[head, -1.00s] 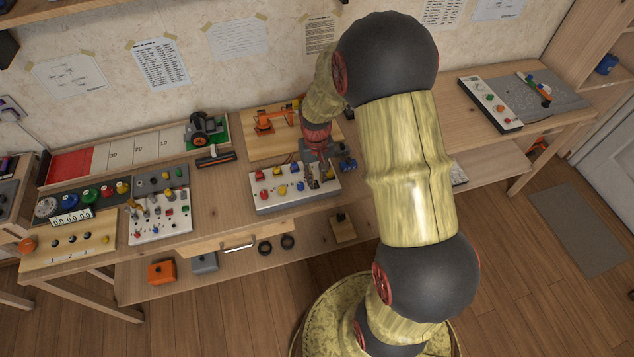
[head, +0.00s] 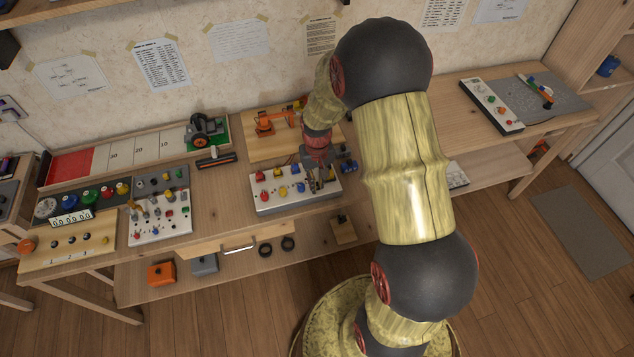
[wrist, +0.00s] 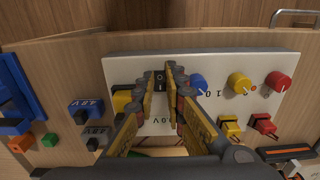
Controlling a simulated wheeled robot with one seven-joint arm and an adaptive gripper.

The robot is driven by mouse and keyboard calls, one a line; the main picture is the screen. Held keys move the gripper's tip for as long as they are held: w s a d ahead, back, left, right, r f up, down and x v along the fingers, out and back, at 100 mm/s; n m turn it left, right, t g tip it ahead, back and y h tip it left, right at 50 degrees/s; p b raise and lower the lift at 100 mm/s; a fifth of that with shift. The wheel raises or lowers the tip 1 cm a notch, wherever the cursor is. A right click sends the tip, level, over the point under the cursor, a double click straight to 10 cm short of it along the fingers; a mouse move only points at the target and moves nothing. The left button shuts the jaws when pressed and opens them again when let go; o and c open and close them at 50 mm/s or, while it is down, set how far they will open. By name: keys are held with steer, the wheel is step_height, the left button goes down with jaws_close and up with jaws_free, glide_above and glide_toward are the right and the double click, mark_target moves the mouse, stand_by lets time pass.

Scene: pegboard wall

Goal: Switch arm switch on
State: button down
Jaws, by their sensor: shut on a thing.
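The white control panel (head: 290,203) lies on the workbench in front of the small orange robot arm (head: 265,122). It bears red, yellow and blue knobs and plugs. In the wrist view, a black rocker switch (wrist: 159,78) with light marks sits near one edge of the panel (wrist: 215,65). My gripper (wrist: 161,74) has its fingers on both sides of this switch, closed on it. In the head view my gripper (head: 321,180) is at the panel's right end, and the switch is hidden there by the fingers.
To the left is another white switch panel (head: 160,230) with several levers. Small blue parts (head: 348,166) lie just right of my gripper.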

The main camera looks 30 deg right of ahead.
steer(key=shift+w+r+p, duration=0.1)
steer(key=shift+r+p, duration=0.05)
steer(key=shift+p, duration=0.4)
steer(key=shift+w+g+p, duration=0.1)
steer(key=shift+g+p, duration=0.45)
steer(key=shift+g, duration=0.05)
steer(key=c, duration=2.1)
jaws_free()
steer(key=r, duration=0.7)
steer(key=w+r, duration=0.1)
steer(key=r, duration=0.3)
steer(key=shift+w+d+r, duration=0.1)
steer(key=shift+d+r, duration=0.15)
steer(key=shift+r, duration=0.1)
